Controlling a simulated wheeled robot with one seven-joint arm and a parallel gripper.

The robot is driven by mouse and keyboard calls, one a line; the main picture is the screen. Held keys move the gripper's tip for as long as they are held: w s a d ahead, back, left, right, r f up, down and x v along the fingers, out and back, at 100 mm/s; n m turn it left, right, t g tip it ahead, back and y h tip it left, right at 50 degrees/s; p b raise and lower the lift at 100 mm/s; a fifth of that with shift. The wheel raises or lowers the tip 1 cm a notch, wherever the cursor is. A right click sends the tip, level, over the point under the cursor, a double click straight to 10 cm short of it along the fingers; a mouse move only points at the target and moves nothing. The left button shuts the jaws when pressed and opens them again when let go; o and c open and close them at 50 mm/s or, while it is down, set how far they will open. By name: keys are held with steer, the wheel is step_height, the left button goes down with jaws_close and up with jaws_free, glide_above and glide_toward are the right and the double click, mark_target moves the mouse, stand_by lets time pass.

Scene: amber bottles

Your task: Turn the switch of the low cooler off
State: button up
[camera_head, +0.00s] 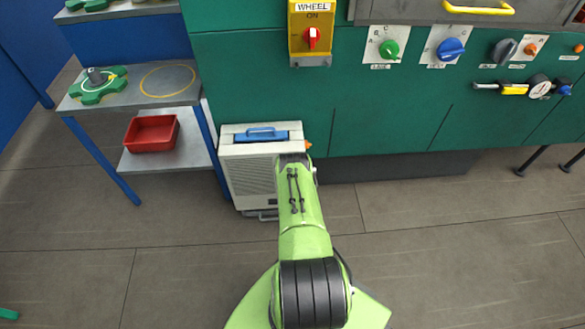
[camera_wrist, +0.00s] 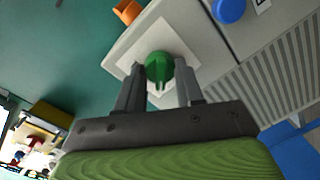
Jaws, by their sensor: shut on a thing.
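The low cooler is a pale box (camera_head: 250,187) with a blue handle on top, standing on the floor against the green wall in the head view. Its side also shows in the wrist view (camera_wrist: 215,38). A green knob switch (camera_wrist: 160,66) sits on a white square plate on that side. My gripper (camera_wrist: 160,72) has one finger on each side of the green knob and is shut on it. The knob's pointer ridge points toward my palm in the wrist view. In the head view my green arm hides the gripper and the knob.
A blue round knob (camera_wrist: 229,10) and an orange part (camera_wrist: 127,11) are close to the gripper. A shelf with a red bin (camera_head: 152,133) stands left of the cooler. A wall panel with a red switch (camera_head: 312,38) is above. The floor in front is clear.

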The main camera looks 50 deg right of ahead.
stand_by(0.5)
steer(key=o, duration=1)
steer(key=shift+o, duration=0.2)
